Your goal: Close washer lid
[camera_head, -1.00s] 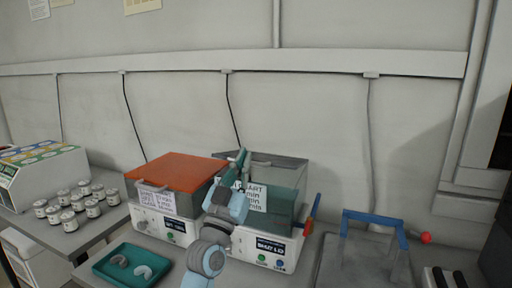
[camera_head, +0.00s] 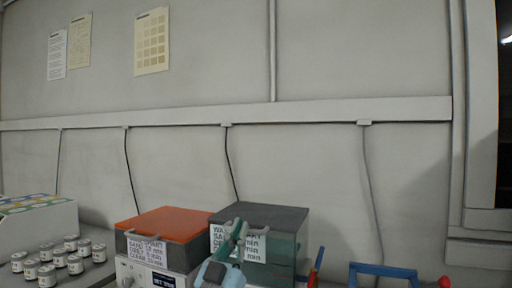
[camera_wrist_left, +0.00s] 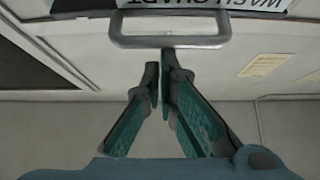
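The washer (camera_head: 283,249) is the teal box at the lower middle of the head view, with a white label on its front. Its dark grey lid (camera_head: 270,215) looks flat across the top; whether it is fully seated cannot be told. The lid's grey handle (camera_wrist_left: 170,42) shows in the left wrist view. My left gripper (camera_head: 238,227) is in front of the washer, covering part of its label. In the wrist view its teal fingers (camera_wrist_left: 160,70) are nearly together, with nothing visible between them, just by the handle and not around it. My right gripper is not in view.
An orange-lidded box (camera_head: 165,222) stands left of the washer. Several small jars (camera_head: 60,260) stand on the bench further left, near a white box (camera_head: 40,228). A blue frame-shaped handle (camera_head: 384,269) with a red knob (camera_head: 445,282) is at the lower right.

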